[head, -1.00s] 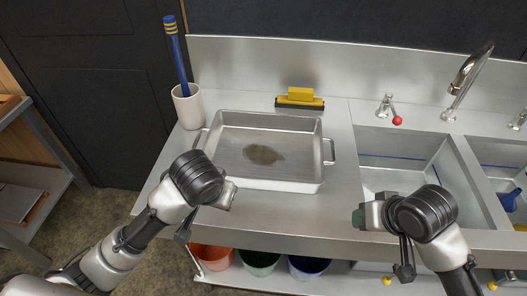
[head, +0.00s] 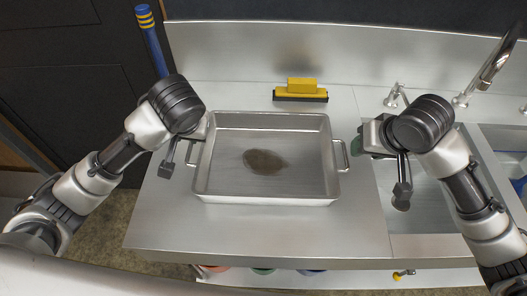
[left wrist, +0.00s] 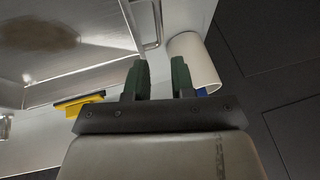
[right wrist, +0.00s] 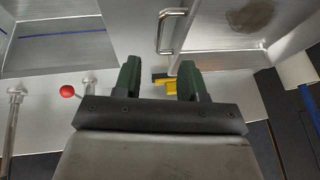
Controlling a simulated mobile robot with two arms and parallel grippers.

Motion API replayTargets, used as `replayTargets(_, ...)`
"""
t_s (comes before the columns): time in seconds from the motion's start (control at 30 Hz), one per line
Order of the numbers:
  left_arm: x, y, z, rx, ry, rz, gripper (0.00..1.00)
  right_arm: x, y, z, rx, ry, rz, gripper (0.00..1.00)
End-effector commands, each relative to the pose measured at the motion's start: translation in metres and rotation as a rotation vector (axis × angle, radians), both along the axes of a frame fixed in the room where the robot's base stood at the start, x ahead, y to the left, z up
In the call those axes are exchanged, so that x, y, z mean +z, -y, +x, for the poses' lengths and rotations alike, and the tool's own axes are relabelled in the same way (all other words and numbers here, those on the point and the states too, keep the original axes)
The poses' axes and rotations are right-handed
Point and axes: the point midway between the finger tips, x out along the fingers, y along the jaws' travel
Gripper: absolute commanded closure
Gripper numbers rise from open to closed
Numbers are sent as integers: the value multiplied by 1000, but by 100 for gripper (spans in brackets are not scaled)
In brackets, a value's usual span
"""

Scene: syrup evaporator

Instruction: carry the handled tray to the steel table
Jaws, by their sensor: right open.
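The handled tray (head: 265,198) is a shallow steel pan with a brown stain on its floor. It sits flat on the sink counter. My left gripper (head: 208,124) is beside its left rim, above the left handle (head: 193,153). In the left wrist view my left gripper (left wrist: 160,76) is open and empty, with the handle (left wrist: 157,25) beyond its fingertips. My right gripper (head: 361,138) is open near the right handle (head: 343,156), apart from it. The right wrist view shows that handle (right wrist: 173,30) beyond the empty fingers. I cannot make out a separate steel table now.
A yellow squeegee (head: 300,90) lies behind the tray. A blue-handled brush (head: 150,38) stands at the back left in a white cup (left wrist: 197,60). The sink basin (head: 425,215) and faucet (head: 490,65) are to the right. Bare counter (head: 260,230) lies in front.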

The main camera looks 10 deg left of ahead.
Motion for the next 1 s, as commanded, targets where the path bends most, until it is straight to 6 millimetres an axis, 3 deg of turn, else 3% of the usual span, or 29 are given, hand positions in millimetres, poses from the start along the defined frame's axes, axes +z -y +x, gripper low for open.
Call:
replayTargets(0.33, -11, -3, 4, 1, -3, 2, 76, -11, -2, 4, -1, -2, 1, 59)
replayTargets(0.7, -69, -17, 27, 1, -3, 1, 76, -69, -15, 27, -1, -3, -1, 59)
replayTargets(1.0, -96, -24, 38, -1, 0, 0, 76, -96, -21, 38, 1, 0, -1, 59)
